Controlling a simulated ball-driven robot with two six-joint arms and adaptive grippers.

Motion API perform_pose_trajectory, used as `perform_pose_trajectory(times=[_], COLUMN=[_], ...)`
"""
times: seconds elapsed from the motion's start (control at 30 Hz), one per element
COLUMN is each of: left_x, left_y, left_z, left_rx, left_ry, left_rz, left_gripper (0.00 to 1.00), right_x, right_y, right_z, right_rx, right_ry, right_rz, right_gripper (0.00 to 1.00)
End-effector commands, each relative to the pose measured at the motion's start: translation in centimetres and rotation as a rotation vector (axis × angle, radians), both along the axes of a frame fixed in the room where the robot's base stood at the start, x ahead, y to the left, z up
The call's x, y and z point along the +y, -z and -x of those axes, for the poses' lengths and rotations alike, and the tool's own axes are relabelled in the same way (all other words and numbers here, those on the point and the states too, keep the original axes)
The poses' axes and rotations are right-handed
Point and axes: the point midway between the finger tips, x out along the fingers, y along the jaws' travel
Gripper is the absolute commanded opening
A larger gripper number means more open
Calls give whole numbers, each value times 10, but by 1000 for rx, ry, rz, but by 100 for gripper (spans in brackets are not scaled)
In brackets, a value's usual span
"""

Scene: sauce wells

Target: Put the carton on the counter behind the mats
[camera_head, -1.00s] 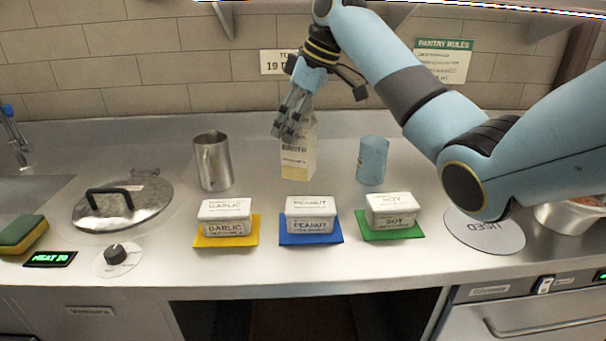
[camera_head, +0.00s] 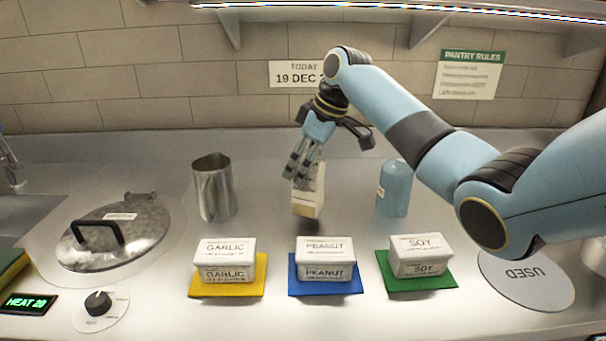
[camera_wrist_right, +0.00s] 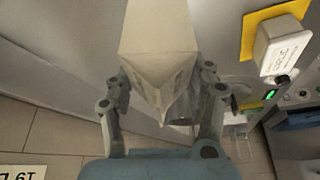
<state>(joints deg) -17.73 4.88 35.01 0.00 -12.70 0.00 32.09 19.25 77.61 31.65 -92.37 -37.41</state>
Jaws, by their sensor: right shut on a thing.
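The cream carton (camera_head: 310,200) is behind the blue mat (camera_head: 305,288), between the steel pitcher and the blue cylinder. My right gripper (camera_head: 305,172) is shut on its upper part from above. A dark shadow lies under the carton, and it looks slightly clear of the counter (camera_head: 265,190). In the right wrist view the carton (camera_wrist_right: 160,40) sits between both fingers (camera_wrist_right: 165,95). The yellow mat (camera_head: 200,291) and green mat (camera_head: 440,284) lie on either side of the blue mat. My left gripper is not in view.
Labelled tubs for garlic (camera_head: 225,260), peanut (camera_head: 325,258) and soy (camera_head: 420,256) stand on the mats. The steel pitcher (camera_head: 213,190) is left of the carton, the blue cylinder (camera_head: 394,190) right. A lidded pan well (camera_head: 130,240) is far left, a "USED" disc (camera_head: 530,280) right.

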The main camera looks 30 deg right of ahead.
Motion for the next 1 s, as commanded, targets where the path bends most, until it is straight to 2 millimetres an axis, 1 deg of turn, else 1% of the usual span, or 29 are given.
perform_pose_trajectory(times=[0.03, 0.13, 0.27, 0.47, 0.5, 0.67, 0.7, 0.93, 1.0], left_x=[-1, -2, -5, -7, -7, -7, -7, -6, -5], left_y=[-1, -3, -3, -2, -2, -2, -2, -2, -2], left_z=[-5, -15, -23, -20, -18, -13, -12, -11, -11], left_rx=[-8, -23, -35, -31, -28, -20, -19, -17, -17], left_ry=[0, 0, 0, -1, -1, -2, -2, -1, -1], left_rz=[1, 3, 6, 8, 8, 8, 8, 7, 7], left_gripper=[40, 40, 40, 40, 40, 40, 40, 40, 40], right_x=[1, 1, 0, 0, 0, 0, 0, 0, 0], right_y=[8, 20, 22, 24, 26, 25, 25, 25, 22], right_z=[1, 0, -1, 0, 0, 0, 0, 0, 0], right_rx=[3, 1, -2, -2, 2, 1, 1, 1, -1], right_ry=[0, 0, -1, -1, 0, 0, 0, 0, -1], right_rz=[-2, -1, 0, 0, 0, 0, 0, 0, 1], right_gripper=[0, 0, 0, 0, 55, 76, 77, 77, 77])
